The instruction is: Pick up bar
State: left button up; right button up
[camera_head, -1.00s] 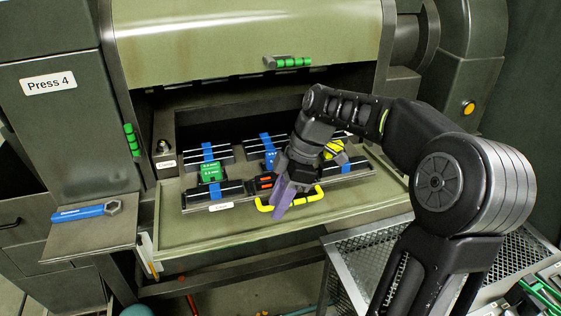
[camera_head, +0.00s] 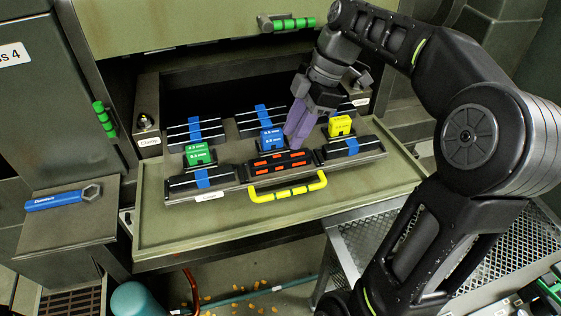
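Several black bars with pale edge lines and blue middle bands lie in the open press tray; one front bar (camera_head: 202,182) is at left, another (camera_head: 350,148) at right, and rear ones at left (camera_head: 194,131) and centre (camera_head: 262,120). I cannot tell which bar is meant. Between the front bars is a black piece with orange marks (camera_head: 281,163) and a yellow handle (camera_head: 288,191). My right gripper (camera_head: 293,140) points its purple fingers down beside the blue block (camera_head: 272,138). Its finger gap and any contact are unclear. My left gripper is out of view.
A green block (camera_head: 198,155) and a yellow block (camera_head: 340,126) stand by the bars. A blue wrench-like tool (camera_head: 62,198) lies on the left shelf. The press hood (camera_head: 190,22) overhangs the rear. The tray's front strip (camera_head: 190,233) is clear.

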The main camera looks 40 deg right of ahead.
aim_at(281, 157)
jog(key=shift+b+x, duration=0.7)
jog(key=shift+x, duration=0.3)
jog(key=shift+a+f+b, duration=0.15)
jog(key=shift+f+b, duration=0.4)
jog(key=shift+w+a+f+b, duration=0.1)
jog(key=shift+a+f+b, duration=0.05)
jog(key=shift+f+b, duration=0.4)
jog(key=shift+p+x, duration=0.65)
jog(key=shift+x, duration=0.3)
jog(key=shift+w+a+f, duration=0.1)
jog(key=shift+a+f, duration=0.1)
jog(key=shift+f, duration=0.2)
jog(key=shift+c, duration=0.3)
grip_shut()
